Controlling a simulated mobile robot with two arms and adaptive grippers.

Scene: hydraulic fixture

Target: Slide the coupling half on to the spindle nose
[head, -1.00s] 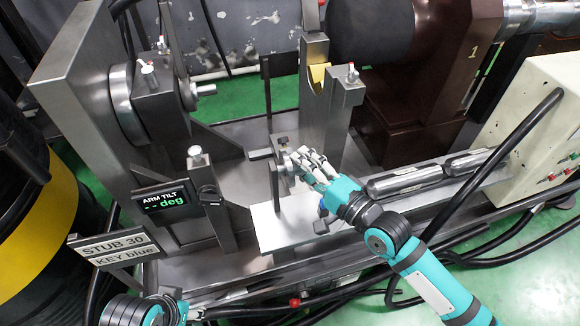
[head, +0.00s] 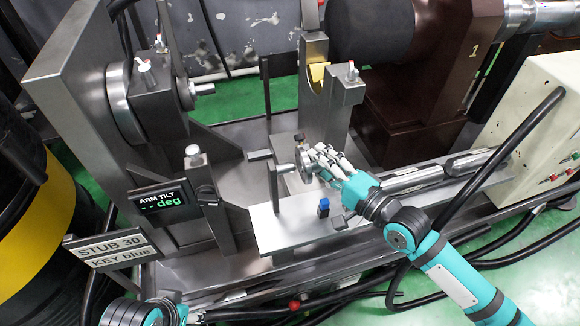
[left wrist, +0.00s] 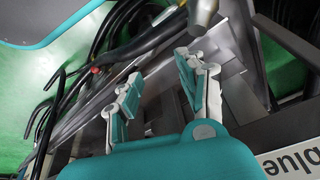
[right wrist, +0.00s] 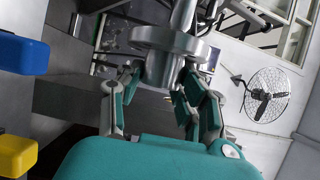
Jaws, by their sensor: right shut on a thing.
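My right gripper (head: 322,158) is shut on the coupling half, a grey metal disc with a hub (head: 305,166), above the pale tray. In the right wrist view the fingers (right wrist: 158,92) close on its hub below the wide flange (right wrist: 172,40). A short metal rod shows left of the disc; I cannot tell whether it belongs to it. A short shaft stub (head: 204,89), which looks like the spindle nose, points right from the dark block at upper left, well apart from the coupling half. My left gripper (left wrist: 155,85) is open and empty; in the head view it is low at left.
A notched upright (head: 345,95), a thin post (head: 265,95) and the tilt display (head: 162,202) stand around. A sign (head: 108,249) reads STUB 30, KEY blue. Cables lie in front.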

